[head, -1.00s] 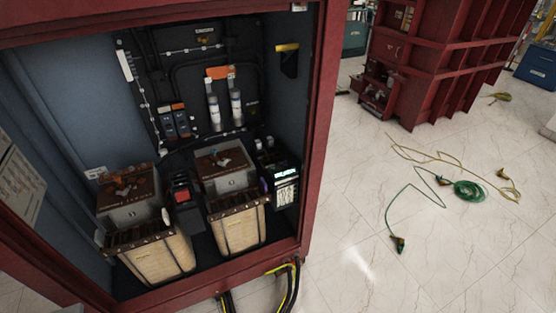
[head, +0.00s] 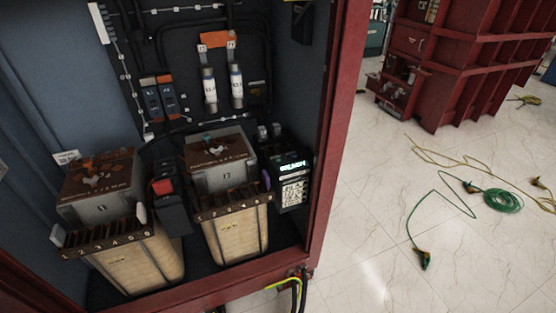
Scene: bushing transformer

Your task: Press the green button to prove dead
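I cannot make out a green button in the head view. Inside the open red cabinet (head: 340,110), a black device (head: 290,187) with a glowing green display (head: 293,167) and pale labels or keys stands at the right. A dark unit with a red block (head: 163,187) stands between the left transformer (head: 100,190) and the right transformer (head: 222,165). A small teal piece (head: 207,137) shows on top of the right transformer. Neither of my grippers is in view.
Two white cylindrical fuses (head: 237,86) and orange-and-blue breakers (head: 163,99) are on the back wall. Yellow-green cables (head: 297,292) run out at the cabinet's lower edge. Green cable (head: 500,200) lies on the floor at right.

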